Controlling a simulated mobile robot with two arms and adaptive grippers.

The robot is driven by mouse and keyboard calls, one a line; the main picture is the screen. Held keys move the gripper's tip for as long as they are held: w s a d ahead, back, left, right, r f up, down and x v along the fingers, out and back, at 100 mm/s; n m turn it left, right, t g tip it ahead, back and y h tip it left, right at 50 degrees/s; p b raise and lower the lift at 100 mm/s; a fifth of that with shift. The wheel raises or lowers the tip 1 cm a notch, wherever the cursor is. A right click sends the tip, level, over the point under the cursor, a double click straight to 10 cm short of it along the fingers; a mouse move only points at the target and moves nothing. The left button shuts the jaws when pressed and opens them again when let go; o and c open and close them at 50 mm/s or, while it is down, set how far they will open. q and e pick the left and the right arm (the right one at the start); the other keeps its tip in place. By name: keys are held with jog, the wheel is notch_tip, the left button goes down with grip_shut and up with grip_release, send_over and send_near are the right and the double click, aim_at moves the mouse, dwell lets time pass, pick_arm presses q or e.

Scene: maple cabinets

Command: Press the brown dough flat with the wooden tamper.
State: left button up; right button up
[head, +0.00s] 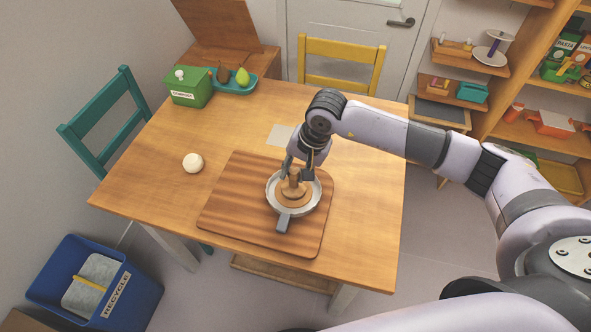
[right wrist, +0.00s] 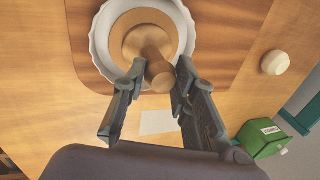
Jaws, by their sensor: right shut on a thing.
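A pale round dish (head: 317,203) with a fluted rim and a grey piece at its front sits on the wooden board (head: 235,210). It also shows in the right wrist view (right wrist: 98,42). Flat brown dough (right wrist: 128,22) lies inside it, visible as a ring around the tamper's base. The wooden tamper (head: 294,189) stands over the dough's middle; its handle points toward my right gripper in the right wrist view (right wrist: 158,72). My right gripper (head: 301,175) is shut on the handle. Whether the base touches the dough is hard to tell. My left gripper is out of view.
A green box (head: 190,87) and a teal tray with fruit (head: 233,88) stand at the table's back left. A pale card (head: 281,135) lies behind the board. The table's right side is clear.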

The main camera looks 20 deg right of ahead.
jog(key=shift+f+b, duration=0.4)
jog(key=shift+b, duration=0.2)
dwell(0.6)
dwell(0.5)
jog(key=shift+r, duration=0.65)
jog(key=shift+r+p, duration=1.75)
jog(key=shift+r, duration=2.25)
